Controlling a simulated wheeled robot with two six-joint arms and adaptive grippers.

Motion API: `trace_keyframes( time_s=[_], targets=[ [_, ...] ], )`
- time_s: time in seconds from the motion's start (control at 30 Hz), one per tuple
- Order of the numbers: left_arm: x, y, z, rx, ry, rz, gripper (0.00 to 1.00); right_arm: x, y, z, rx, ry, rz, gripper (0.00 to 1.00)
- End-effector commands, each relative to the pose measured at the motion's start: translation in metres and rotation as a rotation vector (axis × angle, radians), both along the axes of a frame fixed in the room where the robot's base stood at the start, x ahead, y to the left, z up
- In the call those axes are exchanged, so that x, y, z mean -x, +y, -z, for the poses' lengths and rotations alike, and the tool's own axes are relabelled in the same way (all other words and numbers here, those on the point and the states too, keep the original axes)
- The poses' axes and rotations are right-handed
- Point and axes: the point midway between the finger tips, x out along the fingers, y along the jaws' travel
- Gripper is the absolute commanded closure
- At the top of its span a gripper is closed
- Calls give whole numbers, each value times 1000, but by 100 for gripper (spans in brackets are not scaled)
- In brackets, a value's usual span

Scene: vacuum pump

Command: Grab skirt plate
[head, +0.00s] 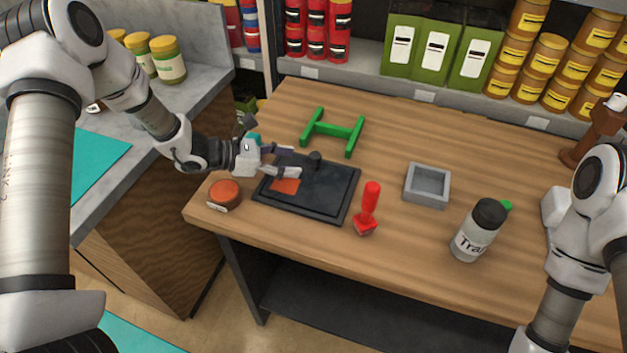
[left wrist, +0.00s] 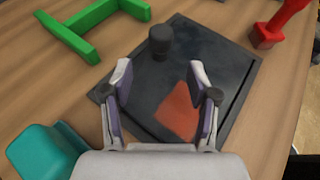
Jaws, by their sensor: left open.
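A black square plate (head: 324,203) with a raised rim and a short black knob (head: 315,157) lies on the wooden table. A flat orange-red piece (head: 286,186) lies on it; no label shows which of these is the skirt plate. My left gripper (head: 285,162) is open and empty over the plate's left part. In the left wrist view my left gripper (left wrist: 160,77) has its fingers spread above the plate (left wrist: 215,40). The orange-red piece (left wrist: 178,112) shows between and below them, and the knob (left wrist: 160,41) stands just beyond. My right gripper is not visible.
Around the plate are a green H-shaped frame (head: 335,130), a red stamp-like tool (head: 368,210), an orange-topped round item (head: 224,194), a grey square tray (head: 426,185) and a white bottle (head: 478,230). Stocked shelves stand behind. The table's front edge is close to the plate.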

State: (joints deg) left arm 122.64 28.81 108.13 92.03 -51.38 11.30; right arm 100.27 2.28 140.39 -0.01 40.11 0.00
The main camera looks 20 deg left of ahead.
Motion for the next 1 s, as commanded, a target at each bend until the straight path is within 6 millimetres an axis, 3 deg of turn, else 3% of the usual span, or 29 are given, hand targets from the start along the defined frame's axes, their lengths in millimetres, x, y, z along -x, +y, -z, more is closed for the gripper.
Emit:
trace_keyframes(
  time_s=[0.3,0.57,0.63,0.73,0.77,1.0],
  targets=[
    [-26,-41,15,-5,-1,7,40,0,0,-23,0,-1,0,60],
    [-31,-47,20,-2,-4,3,40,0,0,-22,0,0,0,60],
    [-31,-47,20,-2,-4,3,58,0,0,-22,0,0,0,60],
    [-31,-47,20,-2,-4,3,93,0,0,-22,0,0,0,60],
    [-31,-47,20,-1,-4,4,100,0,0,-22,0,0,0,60],
    [-31,-47,19,-2,-4,3,100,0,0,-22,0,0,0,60]
  ],
)
